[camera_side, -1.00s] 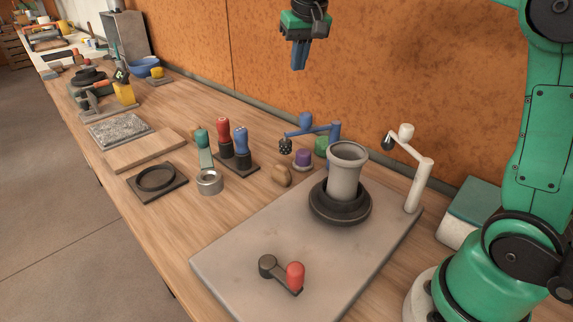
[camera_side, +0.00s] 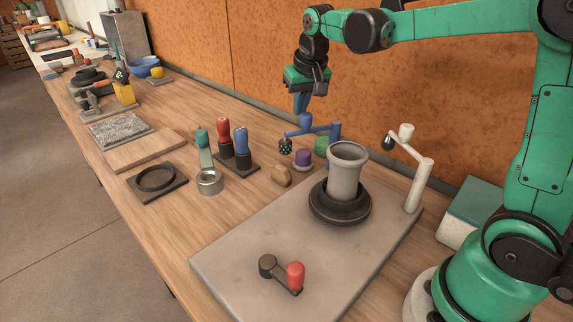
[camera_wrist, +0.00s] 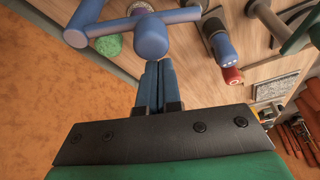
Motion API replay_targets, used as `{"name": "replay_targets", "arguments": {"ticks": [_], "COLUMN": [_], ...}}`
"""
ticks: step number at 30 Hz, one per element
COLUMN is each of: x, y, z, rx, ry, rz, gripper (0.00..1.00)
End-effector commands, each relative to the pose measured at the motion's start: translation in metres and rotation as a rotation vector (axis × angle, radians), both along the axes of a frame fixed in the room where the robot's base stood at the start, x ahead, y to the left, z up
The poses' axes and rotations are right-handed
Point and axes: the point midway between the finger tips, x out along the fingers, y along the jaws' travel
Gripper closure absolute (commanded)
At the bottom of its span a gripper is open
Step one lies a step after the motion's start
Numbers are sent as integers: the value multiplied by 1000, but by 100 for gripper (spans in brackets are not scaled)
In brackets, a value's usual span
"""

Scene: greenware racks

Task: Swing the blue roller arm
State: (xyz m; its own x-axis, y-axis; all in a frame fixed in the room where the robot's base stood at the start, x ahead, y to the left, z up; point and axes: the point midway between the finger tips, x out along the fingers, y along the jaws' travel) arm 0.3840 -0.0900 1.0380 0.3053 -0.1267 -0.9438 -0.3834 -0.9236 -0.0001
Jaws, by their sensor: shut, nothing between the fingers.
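In the wrist view the closed fingers (camera_wrist: 158,64) end close beside the rounded blue knob of the roller arm (camera_wrist: 151,38). I cannot tell whether they touch it. The gripper hides part of the area behind it in the side view.
A grey vase (camera_side: 346,172) stands on a dark wheel on the grey slab (camera_side: 245,245). A white post arm (camera_side: 418,186) is behind it, and a red-knobbed crank (camera_side: 295,275) in front. Red and blue handled tools (camera_side: 240,142) stand left of the roller arm.

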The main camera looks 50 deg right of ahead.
Motion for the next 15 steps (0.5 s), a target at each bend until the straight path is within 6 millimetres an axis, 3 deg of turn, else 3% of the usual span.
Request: {"name": "replay_targets", "arguments": {"ticks": [15], "x": [-2], "y": [2], "z": [0], "rx": [0], "ry": [0], "rz": [30], "gripper": [100]}}
